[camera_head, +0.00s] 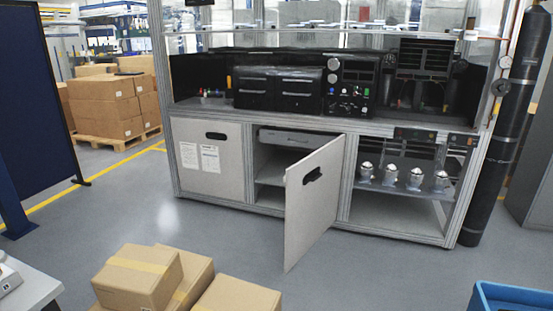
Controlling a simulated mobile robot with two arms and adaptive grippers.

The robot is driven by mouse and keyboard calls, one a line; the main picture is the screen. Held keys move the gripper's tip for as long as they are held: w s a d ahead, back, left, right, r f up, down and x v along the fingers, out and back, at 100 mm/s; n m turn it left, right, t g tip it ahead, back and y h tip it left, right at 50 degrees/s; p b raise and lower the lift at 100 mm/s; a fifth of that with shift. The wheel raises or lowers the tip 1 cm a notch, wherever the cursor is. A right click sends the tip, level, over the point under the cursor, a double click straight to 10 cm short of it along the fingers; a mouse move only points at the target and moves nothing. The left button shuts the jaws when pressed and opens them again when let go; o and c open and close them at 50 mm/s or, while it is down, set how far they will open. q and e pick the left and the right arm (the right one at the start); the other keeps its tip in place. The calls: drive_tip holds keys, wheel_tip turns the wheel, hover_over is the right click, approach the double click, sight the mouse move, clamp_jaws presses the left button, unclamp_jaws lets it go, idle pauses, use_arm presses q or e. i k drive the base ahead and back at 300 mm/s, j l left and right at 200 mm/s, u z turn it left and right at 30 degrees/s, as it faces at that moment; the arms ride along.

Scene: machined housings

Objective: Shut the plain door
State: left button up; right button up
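The plain door (314,215) is a light grey panel with a dark handle slot and no papers on it. It stands wide open, swung out toward me from the middle bay of the workstation cabinet (392,226). Its hinge side is on the right of that bay. Behind it the open compartment (270,160) shows a shelf and a grey box-like unit near the top. Another grey door (208,180), with two papers on it, is shut on the left bay. Neither of my grippers is in view.
Cardboard boxes (139,277) stand at the front, left of centre. A blue crate (512,300) is at the lower right and a black cylinder (500,135) stands at the cabinet's right end. Several metal housings (415,179) sit on the right bay's shelf. Grey floor (390,275) is clear before the cabinet.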

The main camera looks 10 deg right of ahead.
sight(313, 183)
drive_tip(key=i+l+z, duration=0.3)
drive_tip(key=i, duration=0.15)
drive_tip(key=i+z, duration=0.3)
drive_tip(key=i, duration=0.15)
